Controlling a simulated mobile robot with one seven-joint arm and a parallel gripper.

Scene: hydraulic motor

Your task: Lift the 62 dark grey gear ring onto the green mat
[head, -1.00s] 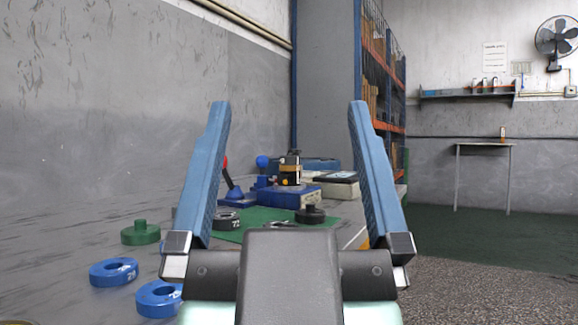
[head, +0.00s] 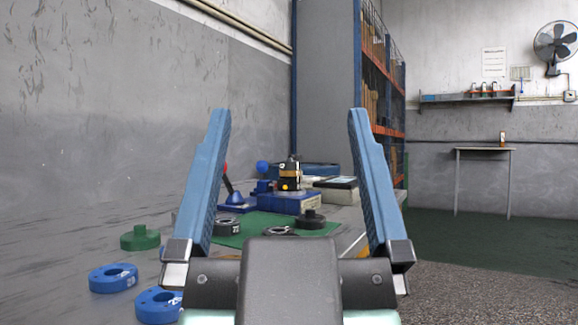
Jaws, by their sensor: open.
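My gripper (head: 289,114) is open and empty, its two blue fingers spread wide and pointing away from me above the bench. The green mat (head: 258,221) lies on the bench beyond it, seen between the fingers. A dark grey ring with a pale number (head: 228,226) is at the mat's left, partly behind the left finger. Another dark ring (head: 280,231) lies at the mat's near side, partly hidden by my gripper body. A black stepped piece (head: 311,219) stands to its right. I cannot read for sure which ring bears 62.
Two blue rings (head: 113,278) (head: 158,304) and a green stepped piece (head: 140,237) lie on the grey bench (head: 60,265) at left. Behind the mat stand a blue box with a motor-like part (head: 290,202) and a red-handled lever (head: 231,194). Open floor (head: 470,275) is at right.

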